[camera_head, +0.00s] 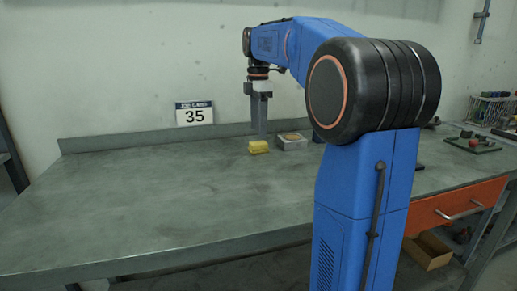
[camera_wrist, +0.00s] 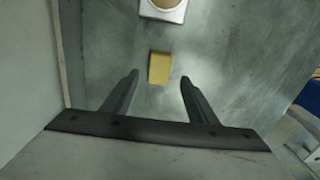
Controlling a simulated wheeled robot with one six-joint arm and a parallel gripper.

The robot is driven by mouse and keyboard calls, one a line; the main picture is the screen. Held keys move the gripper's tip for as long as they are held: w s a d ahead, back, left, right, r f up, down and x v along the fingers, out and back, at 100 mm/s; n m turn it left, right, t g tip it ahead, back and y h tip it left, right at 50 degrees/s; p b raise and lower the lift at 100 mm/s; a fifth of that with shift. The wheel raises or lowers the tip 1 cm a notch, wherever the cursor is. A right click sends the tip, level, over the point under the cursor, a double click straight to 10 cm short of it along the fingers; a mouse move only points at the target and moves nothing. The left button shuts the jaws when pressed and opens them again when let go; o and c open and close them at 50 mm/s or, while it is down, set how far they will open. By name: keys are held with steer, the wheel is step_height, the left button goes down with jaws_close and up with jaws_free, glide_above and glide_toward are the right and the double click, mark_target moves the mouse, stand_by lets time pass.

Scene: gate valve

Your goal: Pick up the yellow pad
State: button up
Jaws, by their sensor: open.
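The yellow pad (camera_head: 258,147) is a small block lying on the grey workbench (camera_head: 160,190), near its back edge, in the head view. In the wrist view the yellow pad (camera_wrist: 159,68) lies beyond the fingertips, roughly centred between them. My gripper (camera_head: 262,135) points down by the pad in the head view. In the wrist view my gripper (camera_wrist: 158,78) has its two fingers wide apart with nothing between them but bench surface. The pad looks untouched.
A pale square box with a round tan top (camera_head: 292,141) stands just right of the pad. A sign reading 35 (camera_head: 194,113) is on the back wall. A tray with a red ball (camera_head: 473,143) sits far right. The bench's left half is clear.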

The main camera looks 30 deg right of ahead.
mark_target(258, 142)
steer(key=shift+f, duration=2.6)
steer(key=c, duration=1.1)
